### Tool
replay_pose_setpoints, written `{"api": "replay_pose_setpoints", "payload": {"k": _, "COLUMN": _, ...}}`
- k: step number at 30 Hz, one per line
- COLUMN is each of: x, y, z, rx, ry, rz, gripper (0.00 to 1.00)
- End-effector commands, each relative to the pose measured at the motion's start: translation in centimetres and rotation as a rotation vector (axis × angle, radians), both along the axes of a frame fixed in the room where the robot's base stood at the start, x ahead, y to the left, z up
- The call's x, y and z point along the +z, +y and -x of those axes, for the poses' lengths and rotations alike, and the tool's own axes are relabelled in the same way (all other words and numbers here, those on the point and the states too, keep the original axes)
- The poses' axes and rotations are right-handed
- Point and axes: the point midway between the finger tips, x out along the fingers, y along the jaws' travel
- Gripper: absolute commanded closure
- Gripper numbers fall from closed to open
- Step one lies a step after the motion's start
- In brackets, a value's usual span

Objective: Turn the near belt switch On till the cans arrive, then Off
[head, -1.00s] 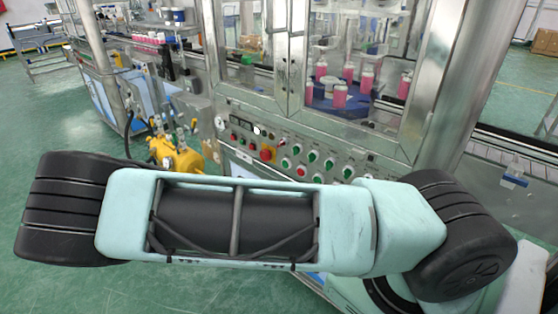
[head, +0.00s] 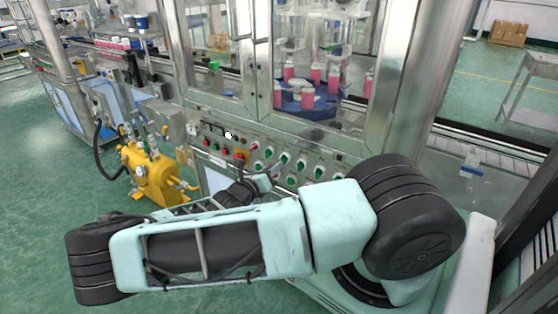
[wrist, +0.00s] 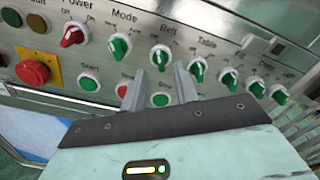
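The Belt switch (wrist: 161,56) is a green knob under its label in the wrist view, in a row with the Mode switch (wrist: 119,45) to its left and the Table switch (wrist: 198,69) to its right. In the head view the Belt switch (head: 286,158) shows on the panel above my arm. My gripper (wrist: 160,74) is open and empty, its fingertips just below the Belt knob and to either side of it. I cannot tell whether they touch the panel. Pink cans (head: 307,98) stand on the blue turntable (head: 318,113) behind glass.
A red emergency button (wrist: 33,72) on a yellow plate is left of my gripper. A green start button (wrist: 88,83) and other buttons sit below the switch row. A yellow pump (head: 152,173) stands on the floor at left. A metal post (head: 405,80) rises right of the panel.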

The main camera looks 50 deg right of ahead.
Motion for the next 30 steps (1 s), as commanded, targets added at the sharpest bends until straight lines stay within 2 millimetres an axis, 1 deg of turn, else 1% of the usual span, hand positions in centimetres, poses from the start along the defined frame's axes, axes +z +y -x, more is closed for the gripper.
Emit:
{"api": "replay_pose_setpoints", "payload": {"k": 1, "x": 0.2, "y": -1.0, "z": 0.0, "rx": -0.002, "ry": 0.003, "rz": 0.003, "gripper": 0.7}}
{"api": "replay_pose_setpoints", "payload": {"k": 3, "x": 0.2, "y": -2.0, "z": -0.1, "rx": -0.001, "ry": 0.001, "rz": 0.002, "gripper": 0.7}}
{"api": "replay_pose_setpoints", "payload": {"k": 7, "x": 0.1, "y": -3.2, "z": -0.2, "rx": -0.001, "ry": 0.0, "rz": 0.0, "gripper": 0.7}}
{"api": "replay_pose_setpoints", "payload": {"k": 12, "x": 0.0, "y": -3.9, "z": -0.3, "rx": 0.0, "ry": 0.0, "rz": -0.001, "gripper": 0.7}}
{"api": "replay_pose_setpoints", "payload": {"k": 19, "x": 0.0, "y": -3.9, "z": -0.3, "rx": 0.0, "ry": 0.0, "rz": -0.001, "gripper": 0.7}}
{"api": "replay_pose_setpoints", "payload": {"k": 22, "x": 0.0, "y": -3.9, "z": -0.3, "rx": 0.0, "ry": 0.0, "rz": -0.001, "gripper": 0.98}}
{"api": "replay_pose_setpoints", "payload": {"k": 23, "x": 0.0, "y": -3.9, "z": -0.3, "rx": 0.0, "ry": 0.0, "rz": -0.001, "gripper": 1.0}}
{"api": "replay_pose_setpoints", "payload": {"k": 30, "x": 0.0, "y": -3.9, "z": -0.3, "rx": 0.0, "ry": -0.005, "rz": -0.002, "gripper": 1.0}}
